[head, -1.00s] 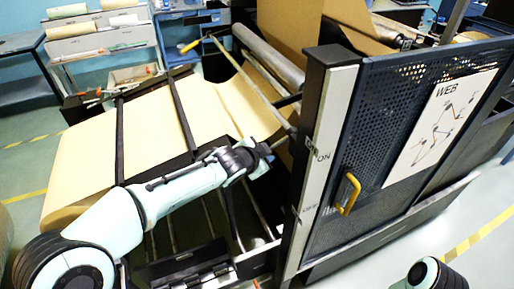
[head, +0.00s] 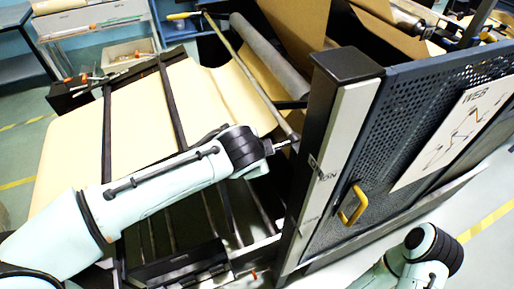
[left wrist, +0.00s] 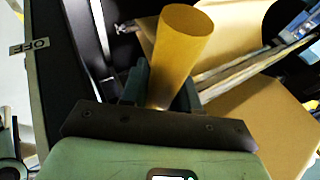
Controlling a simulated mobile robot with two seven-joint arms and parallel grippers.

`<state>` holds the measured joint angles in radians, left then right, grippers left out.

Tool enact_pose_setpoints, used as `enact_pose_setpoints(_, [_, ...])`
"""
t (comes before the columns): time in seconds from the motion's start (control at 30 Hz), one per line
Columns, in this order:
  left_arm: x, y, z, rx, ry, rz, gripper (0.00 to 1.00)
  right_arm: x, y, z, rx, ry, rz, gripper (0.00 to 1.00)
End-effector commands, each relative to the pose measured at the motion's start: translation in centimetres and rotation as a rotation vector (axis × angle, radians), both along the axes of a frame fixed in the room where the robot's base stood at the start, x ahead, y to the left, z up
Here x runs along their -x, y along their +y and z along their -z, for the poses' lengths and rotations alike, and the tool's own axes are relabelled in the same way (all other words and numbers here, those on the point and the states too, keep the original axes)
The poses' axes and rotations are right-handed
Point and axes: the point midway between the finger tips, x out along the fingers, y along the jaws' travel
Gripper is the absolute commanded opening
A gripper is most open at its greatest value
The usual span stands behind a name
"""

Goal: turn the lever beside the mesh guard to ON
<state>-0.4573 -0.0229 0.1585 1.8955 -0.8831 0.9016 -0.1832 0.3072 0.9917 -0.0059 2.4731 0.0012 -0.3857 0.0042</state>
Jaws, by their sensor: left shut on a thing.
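In the left wrist view my left gripper (left wrist: 160,96) is shut on a yellow, round lever handle (left wrist: 182,40), which sticks out beyond the fingers. The OFF label (left wrist: 28,48) is on the grey strip at the left of that view. In the head view my left arm reaches to the dark post beside the mesh guard (head: 430,110). The gripped handle and most of the gripper are hidden there. The ON label (head: 325,170) is on the post's pale strip. The lever's exact angle cannot be told. My right gripper is out of view.
A yellow pull handle (head: 352,204) sits on the guard, beside a WEB diagram sign (head: 455,130). A wide kraft sheet (head: 70,150) lies under my left arm. A long rod (head: 245,72) crosses behind the post. Open floor (head: 480,262) lies at the lower right.

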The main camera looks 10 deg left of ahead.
Motion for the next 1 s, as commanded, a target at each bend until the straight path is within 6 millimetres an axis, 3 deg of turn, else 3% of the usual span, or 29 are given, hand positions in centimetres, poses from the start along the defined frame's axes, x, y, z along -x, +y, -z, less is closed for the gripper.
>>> enact_pose_setpoints(0.23, [-0.2, 0.1, -0.5, -0.001, -0.013, 0.002, 0.00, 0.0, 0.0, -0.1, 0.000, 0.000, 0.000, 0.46])
enact_pose_setpoints(0.27, [-0.2, 0.1, -0.5, -0.001, -0.013, 0.002, 0.33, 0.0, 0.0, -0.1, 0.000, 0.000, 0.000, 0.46])
enact_pose_setpoints(0.3, [-0.2, 0.1, -0.5, -0.001, -0.013, 0.002, 0.46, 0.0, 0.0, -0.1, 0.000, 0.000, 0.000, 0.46])
enact_pose_setpoints(0.33, [-0.2, 0.1, -0.5, -0.001, -0.012, 0.002, 0.51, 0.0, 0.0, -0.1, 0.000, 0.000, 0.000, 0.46])
enact_pose_setpoints(0.67, [0.1, 0.0, -0.5, 0.000, -0.007, 0.001, 0.51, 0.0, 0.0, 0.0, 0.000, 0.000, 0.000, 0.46])
enact_pose_setpoints(0.83, [1.4, 0.0, -2.2, 0.002, -0.009, 0.002, 0.51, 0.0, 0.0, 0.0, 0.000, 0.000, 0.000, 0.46])
enact_pose_setpoints(1.0, [3.8, 0.0, -5.3, 0.002, -0.013, 0.003, 0.51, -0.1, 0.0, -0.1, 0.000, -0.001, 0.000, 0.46])
